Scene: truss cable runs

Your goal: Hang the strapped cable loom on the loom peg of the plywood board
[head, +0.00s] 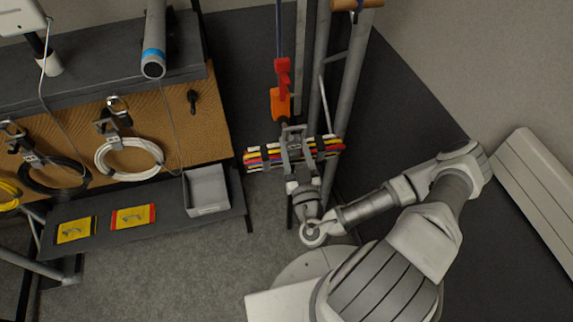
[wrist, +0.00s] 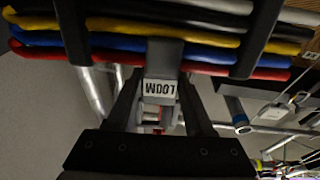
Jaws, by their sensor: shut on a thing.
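The strapped cable loom (head: 263,155) is a flat bundle of red, yellow, blue, white and black cables with dark straps. My gripper (head: 293,142) is shut on its middle and holds it in the air, right of the plywood board (head: 172,131). In the wrist view the loom (wrist: 205,42) spans the top, and its grey tab with an upside-down LOOM label lies between the fingers of my gripper (wrist: 160,80). A black peg (head: 192,99), with nothing hanging on it, is near the board's right end. I cannot read any peg label.
A white cable coil (head: 129,158) and a black coil (head: 55,176) hang from pegs further left. A grey bin (head: 206,190) stands on the lower shelf (head: 160,212). An orange-and-red hanging item (head: 281,101) and grey truss tubes (head: 350,80) are close beyond the loom.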

